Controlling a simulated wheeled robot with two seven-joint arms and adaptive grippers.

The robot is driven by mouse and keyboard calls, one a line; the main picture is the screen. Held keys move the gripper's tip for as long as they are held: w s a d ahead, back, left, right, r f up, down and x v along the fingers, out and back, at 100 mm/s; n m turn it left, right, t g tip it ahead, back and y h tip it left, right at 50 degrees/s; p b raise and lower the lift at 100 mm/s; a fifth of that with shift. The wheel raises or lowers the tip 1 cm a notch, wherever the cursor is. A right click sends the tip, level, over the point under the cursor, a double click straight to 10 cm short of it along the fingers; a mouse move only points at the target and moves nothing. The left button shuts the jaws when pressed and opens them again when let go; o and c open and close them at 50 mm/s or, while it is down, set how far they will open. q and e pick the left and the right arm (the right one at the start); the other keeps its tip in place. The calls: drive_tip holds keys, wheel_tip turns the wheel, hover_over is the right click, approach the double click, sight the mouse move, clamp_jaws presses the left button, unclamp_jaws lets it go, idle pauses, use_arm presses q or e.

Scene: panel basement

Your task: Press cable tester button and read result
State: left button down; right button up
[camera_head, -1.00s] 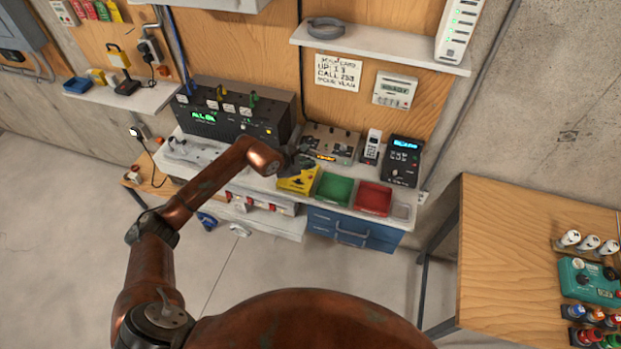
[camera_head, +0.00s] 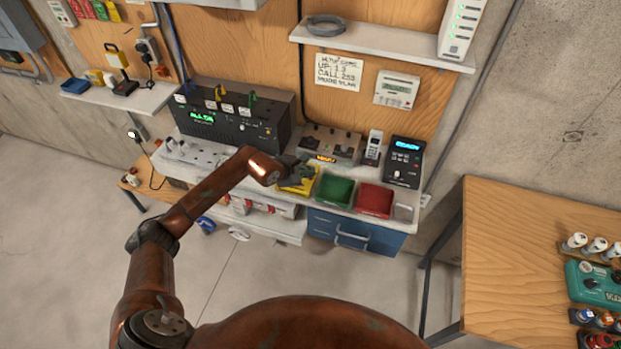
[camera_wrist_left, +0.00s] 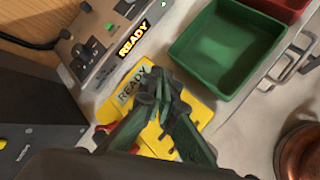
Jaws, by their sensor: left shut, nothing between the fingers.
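A yellow box-shaped device (camera_head: 300,187) lies on the white bench, left of a green tray. In the left wrist view the yellow device (camera_wrist_left: 190,106) has a small grey display reading READY (camera_wrist_left: 132,86). My left gripper (camera_head: 297,172) is over the device and hides much of it in the head view. In the left wrist view the fingers of my left gripper (camera_wrist_left: 156,92) are shut and empty, with their tips over the device near the display. I cannot tell whether they touch it. They hide part of its face, and I see no button clearly. My right gripper is not in view.
Right of the device are a green tray (camera_head: 335,188) and a red tray (camera_head: 374,200). Behind stand a grey panel (camera_head: 338,142) with an orange READY display, a handset (camera_head: 373,147) and a dark unit (camera_head: 403,162). A black rack unit (camera_head: 233,110) stands back left.

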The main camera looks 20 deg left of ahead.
sight(309, 179)
use_arm(q)
drive_tip(key=shift+f, duration=0.1)
idle(0.7)
drive_tip(key=shift+f+b, duration=0.35)
drive_tip(key=shift+b, duration=0.2)
drive_tip(key=shift+f+b, duration=0.4)
idle(0.5)
idle(0.3)
drive_tip(key=shift+r+p, duration=0.3)
drive_tip(key=shift+r, duration=0.5)
drive_tip(key=shift+r+p, duration=1.05)
drive_tip(key=shift+r, duration=1.45)
